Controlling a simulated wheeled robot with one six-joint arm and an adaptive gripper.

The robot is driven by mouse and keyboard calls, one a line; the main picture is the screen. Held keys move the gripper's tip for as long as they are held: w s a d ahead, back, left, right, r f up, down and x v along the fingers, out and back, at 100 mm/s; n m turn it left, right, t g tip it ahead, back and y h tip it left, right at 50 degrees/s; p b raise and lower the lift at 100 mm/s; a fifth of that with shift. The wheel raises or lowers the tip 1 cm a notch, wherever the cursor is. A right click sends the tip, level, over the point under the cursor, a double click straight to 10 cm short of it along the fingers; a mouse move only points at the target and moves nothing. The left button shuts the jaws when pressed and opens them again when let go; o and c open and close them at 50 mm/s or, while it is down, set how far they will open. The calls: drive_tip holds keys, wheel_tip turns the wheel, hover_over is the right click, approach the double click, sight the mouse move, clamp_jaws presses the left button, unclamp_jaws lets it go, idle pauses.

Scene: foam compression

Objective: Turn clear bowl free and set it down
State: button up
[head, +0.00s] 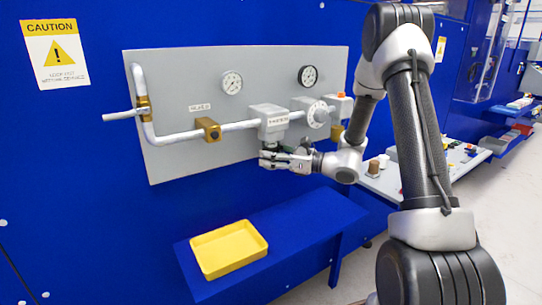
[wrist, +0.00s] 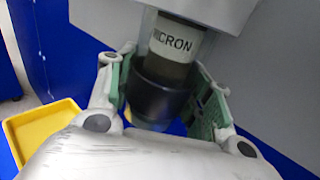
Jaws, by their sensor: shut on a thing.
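The clear bowl (wrist: 174,62) hangs under the grey filter housing (head: 268,122) on the wall panel. In the wrist view it looks smoky, with a white label partly reading "MICRON" and a dark lower part. Its top meets the underside of the housing, which also shows in the wrist view (wrist: 215,12). My gripper (head: 270,158) is below the housing, shut on the bowl. In the wrist view the green finger pads of my gripper (wrist: 165,98) stand either side of the dark part. In the head view my fingers mostly hide the bowl.
A yellow tray (head: 230,251) stands empty on the blue bench (head: 299,235) below the panel; it also shows in the wrist view (wrist: 32,132). A pipe (head: 178,138), gauges (head: 231,83) and a round knob (head: 318,114) are near the housing. A side table (head: 385,184) holds small parts.

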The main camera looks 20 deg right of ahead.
drive_tip(key=shift+c, duration=0.5)
drive_tip(key=shift+c, duration=0.6)
drive_tip(key=shift+m+t+h, duration=0.8)
drive_tip(key=shift+t, duration=0.2)
drive_tip(key=shift+f, duration=0.1)
drive_tip(key=shift+f, duration=1.15)
wheel_tip(320, 180, down, 7)
idle(0.7)
drive_tip(key=shift+r, duration=0.1)
